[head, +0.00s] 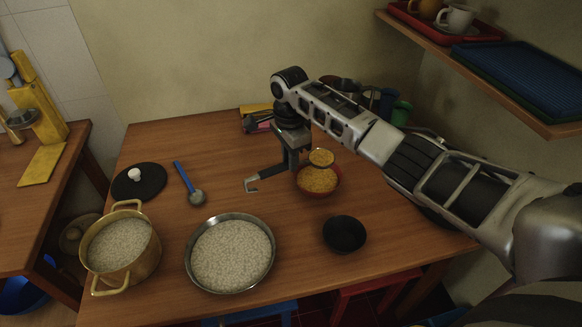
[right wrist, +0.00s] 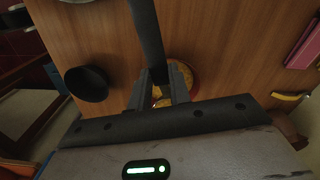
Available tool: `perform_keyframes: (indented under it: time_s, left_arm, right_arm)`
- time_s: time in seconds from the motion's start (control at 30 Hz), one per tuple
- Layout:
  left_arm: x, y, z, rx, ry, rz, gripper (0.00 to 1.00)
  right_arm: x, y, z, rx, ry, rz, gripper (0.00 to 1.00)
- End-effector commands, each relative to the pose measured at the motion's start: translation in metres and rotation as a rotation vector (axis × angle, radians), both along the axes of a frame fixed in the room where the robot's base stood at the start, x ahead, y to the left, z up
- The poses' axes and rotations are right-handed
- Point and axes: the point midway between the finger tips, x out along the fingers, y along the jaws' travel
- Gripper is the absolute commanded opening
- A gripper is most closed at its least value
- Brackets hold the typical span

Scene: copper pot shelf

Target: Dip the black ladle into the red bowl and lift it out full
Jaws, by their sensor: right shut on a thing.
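My right gripper (head: 293,162) is shut on the handle of the black ladle (head: 265,174), whose hooked end sticks out to the left. In the right wrist view the dark handle (right wrist: 147,35) runs up from between the fingers (right wrist: 163,92). The ladle's cup, filled with yellow-orange grains (head: 321,157), shows just right of the gripper. It appears over the far part of the red bowl (head: 318,193), which holds the same grains; the exact gap between them is hard to tell. The red bowl is partly hidden behind the fingers in the wrist view (right wrist: 193,84). My left gripper is not in view.
A black bowl (head: 344,234) stands in front of the red bowl. A pan of pale grains (head: 230,217), a brass pot (head: 147,255), a blue-handled ladle (head: 183,176) and a black lid (head: 150,186) are to the left. A shelf (head: 480,82) juts out at upper right.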

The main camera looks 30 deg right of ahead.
Motion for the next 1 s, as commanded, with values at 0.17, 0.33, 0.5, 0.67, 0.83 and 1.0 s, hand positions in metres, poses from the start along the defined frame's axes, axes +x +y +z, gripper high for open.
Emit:
perform_keyframes:
  time_s: [0.17,0.33,0.5,0.67,0.83,1.0]
  left_arm:
    - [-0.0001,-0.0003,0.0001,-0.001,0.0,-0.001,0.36]
    - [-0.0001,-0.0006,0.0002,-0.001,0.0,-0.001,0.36]
    - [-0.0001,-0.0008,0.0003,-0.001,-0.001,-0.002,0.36]
    - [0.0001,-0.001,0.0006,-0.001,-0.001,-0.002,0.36]
    - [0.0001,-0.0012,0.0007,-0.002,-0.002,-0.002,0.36]
    - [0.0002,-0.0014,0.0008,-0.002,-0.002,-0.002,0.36]
  right_arm:
    - [0.0001,-0.0005,0.0003,0.001,0.0,-0.001,0.0]
    - [0.0001,-0.0002,0.0,0.002,0.0,-0.001,0.0]
    - [-0.0004,0.0042,-0.0046,0.005,0.001,0.0,0.0]
    - [-0.0002,0.0074,-0.0088,0.005,-0.002,-0.001,0.0]
    - [-0.0002,0.0073,-0.0089,0.005,-0.002,-0.001,0.0]
    - [-0.0017,0.0043,-0.0091,0.006,-0.002,-0.001,0.0]
